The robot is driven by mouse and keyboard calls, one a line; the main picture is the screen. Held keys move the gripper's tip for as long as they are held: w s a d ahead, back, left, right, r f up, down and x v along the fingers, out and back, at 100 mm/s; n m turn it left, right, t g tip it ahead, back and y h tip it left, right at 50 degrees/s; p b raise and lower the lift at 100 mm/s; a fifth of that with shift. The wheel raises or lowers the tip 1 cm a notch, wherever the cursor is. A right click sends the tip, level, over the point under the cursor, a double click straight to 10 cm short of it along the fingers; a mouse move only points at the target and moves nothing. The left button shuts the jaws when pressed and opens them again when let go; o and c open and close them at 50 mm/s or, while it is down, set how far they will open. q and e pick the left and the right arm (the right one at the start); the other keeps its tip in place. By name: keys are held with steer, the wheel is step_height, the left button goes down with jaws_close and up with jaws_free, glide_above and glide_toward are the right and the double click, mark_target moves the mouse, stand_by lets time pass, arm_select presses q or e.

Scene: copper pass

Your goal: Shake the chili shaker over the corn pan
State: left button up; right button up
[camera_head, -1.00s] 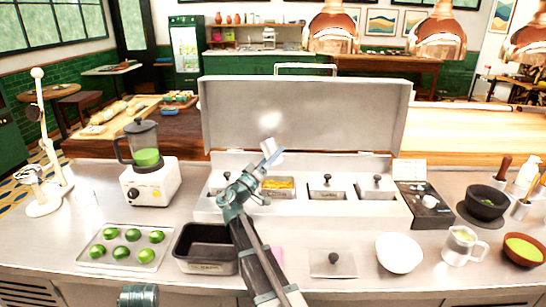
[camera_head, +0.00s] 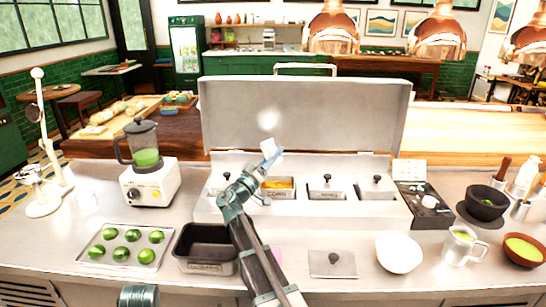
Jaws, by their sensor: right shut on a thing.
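The corn pan (camera_head: 278,195) sits in the steel counter unit, uncovered, with yellow corn inside and a label on its front. My right gripper (camera_head: 262,163) is shut on a small pale shaker (camera_head: 271,148), tilted, above the left side of the corn pan. The gripper and arm hide part of the unit and the pan's left edge. My left arm (camera_head: 138,295) shows only as a stub at the bottom edge, and its gripper is out of view.
Lidded pans (camera_head: 326,188) flank the corn pan, and the unit's raised lid (camera_head: 300,115) stands behind. A lime tray (camera_head: 127,247), a dark empty bin (camera_head: 207,247), a loose lid (camera_head: 333,264) and a white bowl (camera_head: 399,253) lie in front. A blender (camera_head: 148,170) stands left.

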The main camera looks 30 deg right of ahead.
mark_target(270, 151)
steer(key=shift+r, duration=0.1)
step_height(270, 151, up, 3)
steer(key=p, duration=0.3)
steer(key=shift+d+n+y+p, duration=0.1)
steer(key=shift+n+y+p, duration=0.3)
steer(key=shift+n, duration=0.5)
steer(key=n, duration=0.1)
steer(key=n+y+p, duration=0.1)
steer(key=n, duration=0.1)
steer(key=shift+w+f+t, duration=0.2)
steer(key=shift+f+t, duration=0.1)
steer(key=shift+t, duration=0.1)
steer(key=n, duration=0.1)
steer(key=n+y+p, duration=0.1)
steer(key=n, duration=0.1)
steer(key=n+t+y, duration=0.1)
steer(key=n, duration=0.1)
steer(key=shift+w+a+f, duration=0.2)
steer(key=shift+w+f, duration=0.2)
steer(key=shift+p, duration=0.3)
